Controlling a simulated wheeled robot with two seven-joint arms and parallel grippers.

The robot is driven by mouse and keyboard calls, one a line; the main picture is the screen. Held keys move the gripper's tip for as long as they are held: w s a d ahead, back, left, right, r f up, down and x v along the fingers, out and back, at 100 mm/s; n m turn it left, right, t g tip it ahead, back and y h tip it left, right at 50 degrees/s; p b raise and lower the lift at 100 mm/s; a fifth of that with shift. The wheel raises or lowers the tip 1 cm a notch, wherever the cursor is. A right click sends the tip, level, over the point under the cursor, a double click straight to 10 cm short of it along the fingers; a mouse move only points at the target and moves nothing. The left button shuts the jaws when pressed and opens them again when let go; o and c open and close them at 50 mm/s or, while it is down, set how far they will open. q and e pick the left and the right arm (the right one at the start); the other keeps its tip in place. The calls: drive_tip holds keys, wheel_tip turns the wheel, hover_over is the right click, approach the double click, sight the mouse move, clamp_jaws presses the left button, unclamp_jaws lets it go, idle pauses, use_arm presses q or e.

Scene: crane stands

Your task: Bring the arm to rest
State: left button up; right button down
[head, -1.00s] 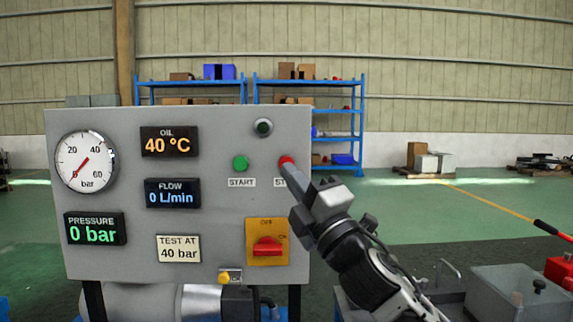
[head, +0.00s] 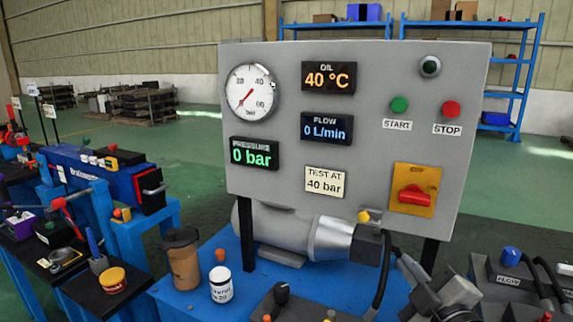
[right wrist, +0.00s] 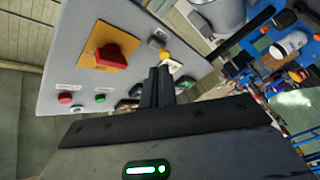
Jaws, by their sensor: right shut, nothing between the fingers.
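My right gripper (head: 408,266) is at the bottom right of the head view, below the grey control panel (head: 280,180) and apart from the STOP button. Its fingers are shut and empty, and they also show in the right wrist view (right wrist: 158,86) in front of the tilted panel (right wrist: 75,60). The panel has a green START button (head: 399,104), a red STOP button (head: 451,110) and a red switch (head: 414,195) on a yellow plate. The displays read 40 °C, 0 L/min and 0 bar. My left gripper is not in view.
A blue bench (head: 200,290) below the panel carries a motor (head: 285,232), a brown jug (head: 183,260) and a white jar (head: 221,285). Grey boxes and hoses (head: 510,275) stand at the lower right.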

drive_tip(key=s+a+f+m+g, duration=0.3)
drive_tip(key=s+f+m, duration=0.2)
drive_tip(key=s+f, duration=0.5)
drive_tip(key=s+a+f+m+g, duration=0.4)
drive_tip(key=s+f, duration=0.6)
drive_tip(key=f, duration=0.4)
drive_tip(key=shift+a+m+g+y, duration=0.3)
drive_tip(key=shift+m, duration=0.5)
drive_tip(key=shift+w+r, duration=0.1)
